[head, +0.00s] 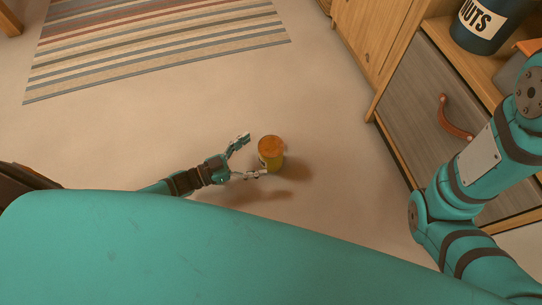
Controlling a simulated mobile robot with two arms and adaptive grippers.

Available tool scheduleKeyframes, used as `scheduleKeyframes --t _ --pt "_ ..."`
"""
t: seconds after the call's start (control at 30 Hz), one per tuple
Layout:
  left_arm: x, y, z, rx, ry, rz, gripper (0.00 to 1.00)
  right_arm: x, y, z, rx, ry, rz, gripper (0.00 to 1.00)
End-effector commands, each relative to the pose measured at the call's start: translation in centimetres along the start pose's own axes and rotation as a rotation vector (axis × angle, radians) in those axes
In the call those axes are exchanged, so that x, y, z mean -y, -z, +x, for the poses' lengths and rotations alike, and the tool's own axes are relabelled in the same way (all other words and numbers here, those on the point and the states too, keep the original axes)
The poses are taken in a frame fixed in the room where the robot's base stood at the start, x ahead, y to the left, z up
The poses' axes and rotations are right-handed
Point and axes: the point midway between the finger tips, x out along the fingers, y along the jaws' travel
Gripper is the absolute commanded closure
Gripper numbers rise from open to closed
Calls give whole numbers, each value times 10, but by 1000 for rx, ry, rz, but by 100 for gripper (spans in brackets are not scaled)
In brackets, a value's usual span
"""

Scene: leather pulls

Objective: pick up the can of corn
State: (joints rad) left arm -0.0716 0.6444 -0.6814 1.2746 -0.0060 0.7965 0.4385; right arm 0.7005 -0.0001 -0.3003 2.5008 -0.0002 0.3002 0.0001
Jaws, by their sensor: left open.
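The can of corn (272,152), a yellow can with an orange-brown top, stands upright on the pale floor near the middle of the head view. My left gripper (253,157) comes in from the left with its fingers spread open. One fingertip is to the upper left of the can and the other overlaps the can's lower edge in the picture. I cannot tell whether that finger touches the can. My right arm shows at the right, but its gripper is out of view.
A wooden cabinet (365,50) with a grey drawer and a leather pull (453,118) stands at the right. A dark canister labelled "NUTS" (487,24) sits on it. A striped rug (150,42) lies at the upper left. The floor around the can is clear.

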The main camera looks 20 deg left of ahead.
Motion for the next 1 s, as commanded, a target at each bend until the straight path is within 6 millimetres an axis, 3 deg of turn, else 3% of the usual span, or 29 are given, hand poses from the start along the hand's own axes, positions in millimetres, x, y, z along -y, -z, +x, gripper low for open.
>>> scheduleKeyframes --t 0.17,0.43,0.77,1.0 --pt "0 -2 12 -2 -1 1 3 2 4 -10 -1 1 0 60" --pt "-2 -1 49 -2 0 2 3 8 13 -36 1 1 0 60" --pt "-2 2 56 1 1 0 3 8 13 -37 1 1 0 60" --pt "-2 2 56 1 1 0 35 8 12 -37 1 1 0 60"
